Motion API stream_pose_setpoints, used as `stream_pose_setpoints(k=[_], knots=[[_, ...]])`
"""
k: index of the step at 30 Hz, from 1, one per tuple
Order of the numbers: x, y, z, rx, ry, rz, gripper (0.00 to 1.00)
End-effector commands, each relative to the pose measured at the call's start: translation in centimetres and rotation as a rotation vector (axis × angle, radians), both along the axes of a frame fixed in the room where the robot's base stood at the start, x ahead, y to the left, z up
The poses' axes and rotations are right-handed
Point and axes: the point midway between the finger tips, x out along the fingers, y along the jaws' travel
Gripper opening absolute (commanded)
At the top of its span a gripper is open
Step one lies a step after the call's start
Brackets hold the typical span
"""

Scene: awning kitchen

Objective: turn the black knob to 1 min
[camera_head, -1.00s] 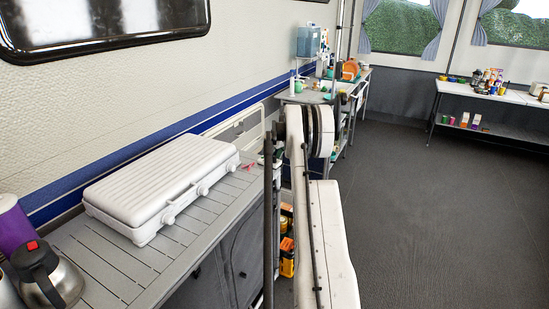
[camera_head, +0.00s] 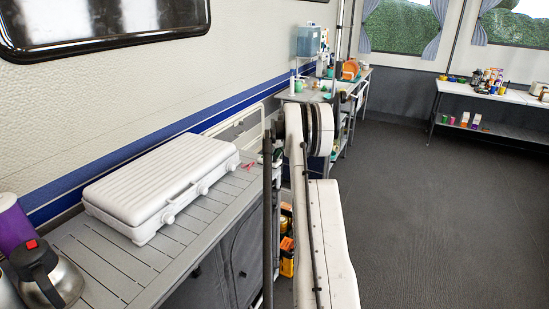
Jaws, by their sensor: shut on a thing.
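I cannot make out a black knob or any 1 min mark in the head view. A white ribbed case (camera_head: 160,182) lies closed on the grey slatted table, with white round parts along its front edge. My arm's white links stand upright in the middle of the picture, to the right of this table. My gripper does not show; the arm's far end is hidden behind its own links.
The slatted table (camera_head: 105,262) also holds a steel kettle (camera_head: 55,278) and a purple container (camera_head: 14,232) at lower left. A cluttered shelf table (camera_head: 310,97) stands behind my arm. Another table (camera_head: 508,97) is at far right. The dark floor (camera_head: 440,215) is clear.

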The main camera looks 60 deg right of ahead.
Motion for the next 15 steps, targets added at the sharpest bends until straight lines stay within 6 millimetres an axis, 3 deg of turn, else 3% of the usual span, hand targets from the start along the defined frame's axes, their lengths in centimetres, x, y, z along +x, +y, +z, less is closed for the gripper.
stream_pose_setpoints(k=[15], knots=[[0.13,0.19,-0.18,-0.001,-0.001,-0.393,0.00]])
